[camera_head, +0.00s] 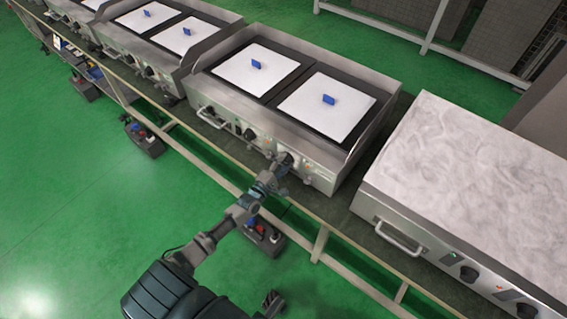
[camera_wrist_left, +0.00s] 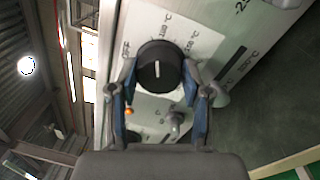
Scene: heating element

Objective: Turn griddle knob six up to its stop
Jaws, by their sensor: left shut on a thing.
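The griddle knob is a round black dial with a white pointer line; it shows in the left wrist view (camera_wrist_left: 160,68) on a white scale plate with temperature marks. The pointer line runs nearly upright in that picture. My left gripper (camera_head: 282,163) reaches the front panel of the middle griddle (camera_head: 222,97). In the left wrist view its two fingers (camera_wrist_left: 160,82) stand on either side of the knob and are shut on it. In the head view the gripper partly hides this knob. I cannot read a knob number. My right gripper is not clearly in view.
Another black knob (camera_head: 250,134) and a bar handle (camera_head: 211,117) are to the left on the same panel. An orange lamp (camera_wrist_left: 129,111) and a small metal knob (camera_wrist_left: 176,122) sit close below the gripped knob. A wide steel appliance (camera_head: 470,165) stands at the right.

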